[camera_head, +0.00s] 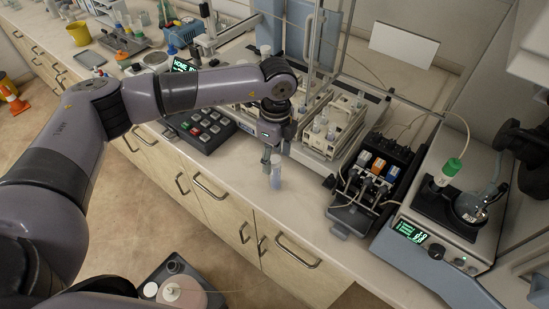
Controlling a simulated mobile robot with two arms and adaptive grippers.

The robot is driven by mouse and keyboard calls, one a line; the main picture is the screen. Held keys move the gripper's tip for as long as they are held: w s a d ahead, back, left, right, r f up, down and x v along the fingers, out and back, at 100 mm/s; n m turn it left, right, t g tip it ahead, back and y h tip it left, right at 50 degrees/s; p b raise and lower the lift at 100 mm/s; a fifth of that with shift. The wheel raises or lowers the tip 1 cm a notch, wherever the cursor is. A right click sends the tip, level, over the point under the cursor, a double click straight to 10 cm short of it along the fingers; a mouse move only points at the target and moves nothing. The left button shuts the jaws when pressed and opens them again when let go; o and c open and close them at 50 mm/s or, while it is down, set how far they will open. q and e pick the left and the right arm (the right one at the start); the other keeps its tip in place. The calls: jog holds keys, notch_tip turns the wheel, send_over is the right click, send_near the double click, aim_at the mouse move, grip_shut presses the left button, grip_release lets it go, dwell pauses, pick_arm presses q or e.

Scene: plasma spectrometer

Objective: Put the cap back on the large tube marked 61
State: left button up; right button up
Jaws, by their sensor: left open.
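My left gripper (273,153) points down over the counter at the centre, its fingers apart. A clear, bluish tube (276,176) stands upright on the counter just below and between or beside the fingertips; I cannot tell if they touch it. No cap is discernible on it, and the gripper hides part of its top. No marking 61 is legible on any tube, so I cannot tell which tube bears it. A loose cap is not discernible. My right gripper is not in view.
White racks (335,133) with tubes stand behind the gripper. A dark keypad (205,129) lies to its left. A black pump unit (378,168) and a device with a green-capped tube (450,167) stand to the right. The counter's front strip (290,215) is clear.

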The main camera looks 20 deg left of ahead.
aim_at(275, 159)
pick_arm(q)
jog(key=shift+c, duration=0.6)
jog(key=c, duration=0.7)
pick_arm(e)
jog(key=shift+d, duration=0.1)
pick_arm(q)
jog(key=shift+r, duration=0.1)
jog(key=shift+r+b, duration=0.35)
jog(key=shift+r, duration=0.3)
notch_tip(275, 159, up, 19)
jog(key=b, duration=0.4)
jog(key=shift+f+b, duration=0.2)
jog(key=shift+b, duration=0.1)
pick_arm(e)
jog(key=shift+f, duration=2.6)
